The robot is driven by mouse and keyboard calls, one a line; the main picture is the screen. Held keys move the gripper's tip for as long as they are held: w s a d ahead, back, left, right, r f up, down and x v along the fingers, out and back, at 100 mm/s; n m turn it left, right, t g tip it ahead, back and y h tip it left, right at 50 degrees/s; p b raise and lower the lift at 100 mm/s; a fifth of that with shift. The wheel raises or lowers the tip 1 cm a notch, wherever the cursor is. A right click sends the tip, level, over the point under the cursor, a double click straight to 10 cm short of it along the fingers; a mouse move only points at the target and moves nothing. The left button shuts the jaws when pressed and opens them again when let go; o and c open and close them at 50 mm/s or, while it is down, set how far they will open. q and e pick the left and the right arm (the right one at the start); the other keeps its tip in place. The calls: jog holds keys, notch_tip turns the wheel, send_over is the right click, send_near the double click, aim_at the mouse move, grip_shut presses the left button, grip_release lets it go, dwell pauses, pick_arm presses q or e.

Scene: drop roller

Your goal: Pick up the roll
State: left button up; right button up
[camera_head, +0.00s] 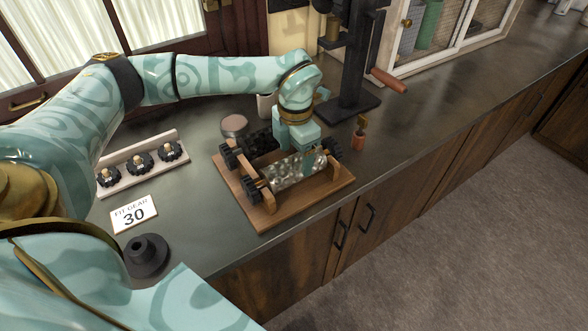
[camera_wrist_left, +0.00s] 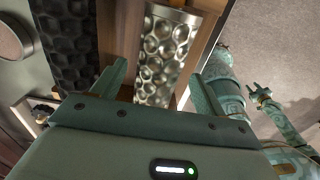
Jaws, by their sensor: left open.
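A silver roll (camera_head: 292,172) with a honeycomb surface lies across a wooden stand (camera_head: 262,217). It also shows in the left wrist view (camera_wrist_left: 165,52). A dark roll (camera_head: 262,142) with a similar pattern lies beside it; it also shows in the wrist view (camera_wrist_left: 68,40). My left gripper (camera_head: 299,150) is over the stand, pointing down. In the wrist view its open fingers (camera_wrist_left: 158,88) stand on either side of the silver roll, with a gap; contact is not clear. A teal arm part at the wrist view's right may end in my right gripper (camera_wrist_left: 262,92).
A rack with black gears (camera_head: 140,161), a sign reading "FIT GEAR 30" (camera_head: 134,214) and a dark stepped part (camera_head: 147,255) are left of the stand. The counter's front edge is close to the stand.

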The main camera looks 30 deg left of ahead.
aim_at(294, 161)
pick_arm(q)
jog(key=f, duration=0.3)
jog(key=f+b, duration=0.1)
jog(key=shift+s+a+f, duration=0.15)
jog(key=shift+s+f, duration=0.15)
jog(key=shift+f, duration=0.05)
jog(key=shift+r, duration=0.1)
jog(key=shift+c, duration=0.3)
pick_arm(e)
jog(key=shift+s+a+f, duration=0.2)
jog(key=shift+s+f, duration=0.25)
jog(key=shift+f, duration=0.1)
pick_arm(q)
grip_shut()
jog(key=shift+r, duration=0.1)
pick_arm(e)
jog(key=shift+d, duration=0.2)
